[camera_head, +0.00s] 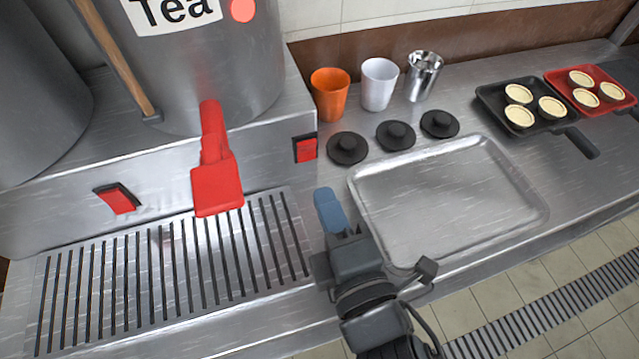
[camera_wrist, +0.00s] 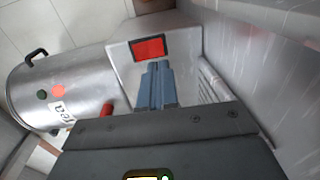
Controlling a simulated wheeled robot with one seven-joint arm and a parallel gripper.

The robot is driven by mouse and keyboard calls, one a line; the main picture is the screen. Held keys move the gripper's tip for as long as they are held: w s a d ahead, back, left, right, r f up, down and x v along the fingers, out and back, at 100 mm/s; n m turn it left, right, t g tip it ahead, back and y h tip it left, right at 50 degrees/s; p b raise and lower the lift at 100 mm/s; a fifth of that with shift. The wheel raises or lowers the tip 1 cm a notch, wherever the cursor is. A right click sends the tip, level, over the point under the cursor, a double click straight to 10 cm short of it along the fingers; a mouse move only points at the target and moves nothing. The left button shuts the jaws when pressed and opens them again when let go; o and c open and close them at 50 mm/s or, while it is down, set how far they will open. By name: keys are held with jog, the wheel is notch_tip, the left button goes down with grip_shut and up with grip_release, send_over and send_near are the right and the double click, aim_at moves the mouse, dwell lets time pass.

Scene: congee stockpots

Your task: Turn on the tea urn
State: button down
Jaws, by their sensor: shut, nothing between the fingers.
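The tea urn (camera_head: 215,65) is a large steel pot with a "Tea" label at the upper left of the head view, and it lies sideways in the wrist view (camera_wrist: 55,85). A round red light (camera_head: 242,10) sits beside the label. Its red tap (camera_head: 215,165) hangs over the drip grate. A red rocker switch (camera_head: 306,149) in a black frame is on the base front, right of the tap; it shows large in the wrist view (camera_wrist: 149,48). My gripper (camera_head: 326,196) has its blue fingers shut and empty. Its tips point at this switch (camera_wrist: 156,66); contact cannot be told.
A second red switch (camera_head: 117,199) is left of the tap. The slotted drip grate (camera_head: 170,265) lies below. Right of my gripper are a metal tray (camera_head: 450,200), black lids (camera_head: 347,148), an orange cup (camera_head: 329,95), a white cup (camera_head: 378,85) and a steel cup (camera_head: 422,76).

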jog(key=shift+v, duration=0.9)
jog(key=shift+a, duration=0.15)
